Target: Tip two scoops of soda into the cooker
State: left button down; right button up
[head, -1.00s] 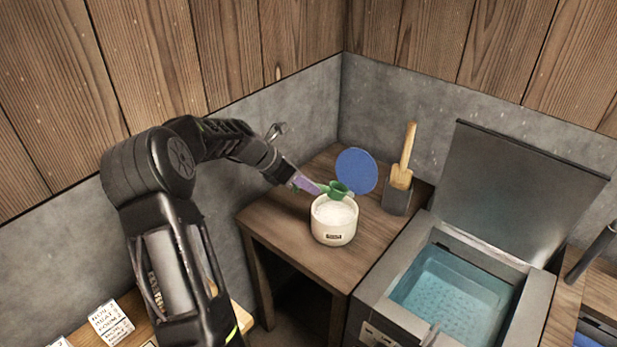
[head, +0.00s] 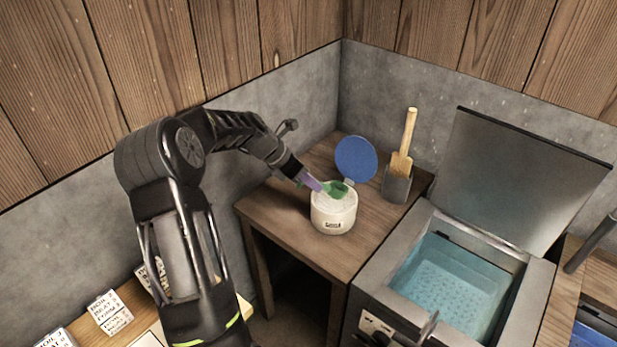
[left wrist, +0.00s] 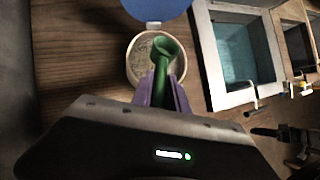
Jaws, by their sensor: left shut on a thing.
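My left gripper (head: 315,187) is shut on a green scoop (head: 336,189). The scoop's bowl is at the mouth of a white tub (head: 333,216) of white powder, whose round blue lid (head: 356,159) stands open behind it. In the left wrist view my purple fingertips (left wrist: 163,92) grip the handle of the scoop (left wrist: 166,50), and its bowl lies over the powder in the tub (left wrist: 133,62). I cannot tell how much powder the scoop holds. The cooker (head: 366,309) stands open to the right with bluish water (head: 452,282) inside.
The tub stands on a wooden side table (head: 290,232). A wooden paddle (head: 404,145) stands in a grey holder (head: 397,186) behind the tub. The cooker's raised lid (head: 520,185) rises at its back. Printed cards (head: 109,312) lie on a bench at lower left.

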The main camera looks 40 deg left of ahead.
pick_arm(q)
jog(key=shift+w+d+f+b, duration=0.15)
jog(key=shift+f+b, duration=0.3)
jog(key=shift+f, duration=0.5)
jog(key=shift+w+f+b, duration=0.1)
jog(key=shift+f+b, duration=0.3)
jog(key=shift+f, duration=0.55)
jog(key=shift+w+d+f+b, duration=0.15)
jog(key=shift+f+b, duration=0.3)
jog(key=shift+f, duration=0.5)
notch_tip(320, 180, up, 5)
jog(key=p, duration=0.4)
jog(key=shift+f, duration=0.1)
jog(key=shift+r, duration=2.15)
